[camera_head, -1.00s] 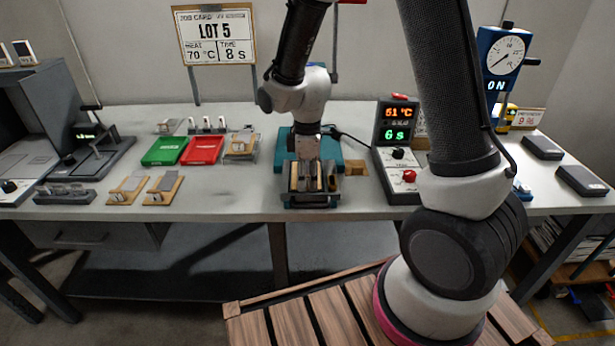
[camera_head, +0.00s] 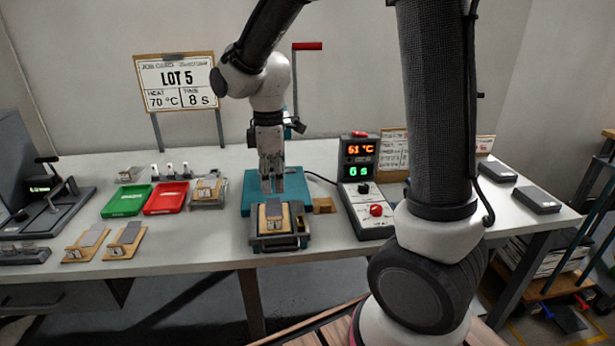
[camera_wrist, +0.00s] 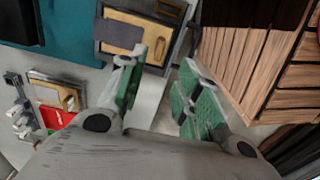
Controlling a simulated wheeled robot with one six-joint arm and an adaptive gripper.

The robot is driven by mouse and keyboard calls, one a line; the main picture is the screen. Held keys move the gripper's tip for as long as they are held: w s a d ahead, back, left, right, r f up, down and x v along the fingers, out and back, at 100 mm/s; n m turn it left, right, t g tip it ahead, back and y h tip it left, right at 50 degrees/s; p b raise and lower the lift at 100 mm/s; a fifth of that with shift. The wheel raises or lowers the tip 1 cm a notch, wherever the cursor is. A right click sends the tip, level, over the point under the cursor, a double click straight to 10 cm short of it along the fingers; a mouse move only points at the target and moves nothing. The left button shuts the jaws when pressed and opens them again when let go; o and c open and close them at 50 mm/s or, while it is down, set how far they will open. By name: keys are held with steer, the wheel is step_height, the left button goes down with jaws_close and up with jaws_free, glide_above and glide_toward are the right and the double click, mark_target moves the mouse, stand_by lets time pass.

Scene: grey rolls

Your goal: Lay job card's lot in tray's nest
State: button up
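The job card (camera_head: 177,82) on the back wall reads LOT 5, 70 °C, 8 s. The tray (camera_head: 280,243) at the front of the teal press (camera_head: 250,190) holds a wooden board with a grey plate (camera_head: 274,216) lying in it. In the wrist view this board (camera_wrist: 119,35) lies in the tray beyond the fingers. My gripper (camera_head: 272,188) is above and behind the board, apart from it. The wrist view shows my gripper (camera_wrist: 160,95) open, its green-padded fingers apart with nothing between them. Any lot number on the board is too small to read.
Two similar boards (camera_head: 87,241) (camera_head: 126,240) lie at left. Green (camera_head: 127,200) and red (camera_head: 166,198) bins stand behind, beside another board stack (camera_head: 208,191). The controller (camera_head: 361,190) is right of the press. A black sealer-like device (camera_head: 50,210) is far left.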

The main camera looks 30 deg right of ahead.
steer(key=s+d+r+m+t, duration=0.2)
steer(key=s+d+r+m, duration=0.4)
steer(key=s, duration=0.3)
steer(key=s+d+r+m+t, duration=0.2)
steer(key=s+d+r+m, duration=0.3)
steer(key=s+d+m, duration=0.3)
steer(key=shift+s+d+r, duration=0.4)
steer(key=shift+s+d, duration=0.05)
steer(key=shift+s, duration=0.55)
